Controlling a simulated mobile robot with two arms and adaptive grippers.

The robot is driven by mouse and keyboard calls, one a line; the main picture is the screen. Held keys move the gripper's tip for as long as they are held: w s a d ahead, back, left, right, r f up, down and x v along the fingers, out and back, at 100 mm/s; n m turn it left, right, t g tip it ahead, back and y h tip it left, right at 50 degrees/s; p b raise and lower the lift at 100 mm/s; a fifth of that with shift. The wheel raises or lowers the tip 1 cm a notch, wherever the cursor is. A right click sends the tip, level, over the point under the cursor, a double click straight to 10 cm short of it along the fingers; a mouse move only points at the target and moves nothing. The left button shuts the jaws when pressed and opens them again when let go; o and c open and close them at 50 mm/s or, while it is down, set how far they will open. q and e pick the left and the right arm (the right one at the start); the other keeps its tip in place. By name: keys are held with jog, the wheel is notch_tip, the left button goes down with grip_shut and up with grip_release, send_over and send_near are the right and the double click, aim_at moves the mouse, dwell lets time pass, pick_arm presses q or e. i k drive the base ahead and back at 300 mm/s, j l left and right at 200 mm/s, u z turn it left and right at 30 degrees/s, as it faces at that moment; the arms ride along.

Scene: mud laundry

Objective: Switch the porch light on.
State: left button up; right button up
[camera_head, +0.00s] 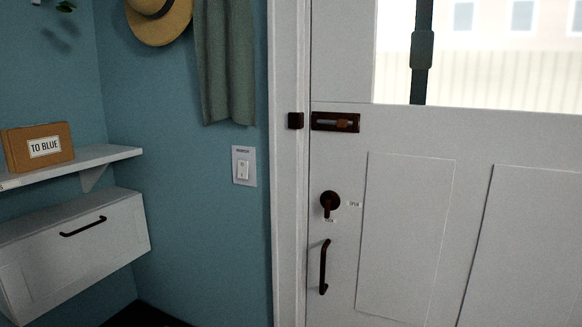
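A white light switch (243,170) is mounted on a pale plate on the blue wall, left of the door frame. A small label sits above its rocker, too small to read. I cannot tell whether the rocker is on or off. Neither of my grippers is in view, and nothing touches the switch.
A white door (405,135) with a slide bolt (336,122), a turn knob (330,203) and a pull handle (324,267) fills the right. A straw hat (160,24) and green cloth (226,70) hang above the switch.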

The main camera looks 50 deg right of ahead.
aim_at(242, 166)
jog(key=z, duration=1.4)
